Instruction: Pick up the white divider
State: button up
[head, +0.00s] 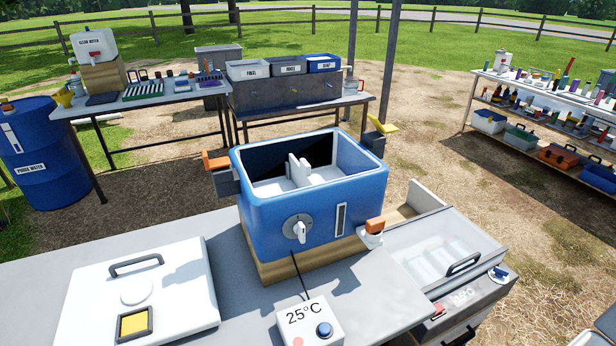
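The white divider (299,170) stands upright inside the open blue cooler box (265,222). Two raised white tabs show near the middle of the box, and a low white wall runs from them to the right. The divider's lower part is partly hidden by the front rim. My gripper is not in this view.
The blue box sits on a wooden base (290,266), with orange handles (216,160) at its sides. A white lid (190,285) lies front left; a 25°C controller (308,322) stands in front. A clear-lidded unit (440,248) is at right. Grey counter (235,265) shows between.

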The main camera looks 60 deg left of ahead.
aim_at(300, 172)
jog(key=u, duration=0.55)
jog(key=i, duration=0.8)
jog(key=u, duration=1.1)
jog(key=i, duration=0.4)
jog(key=u, duration=0.35)
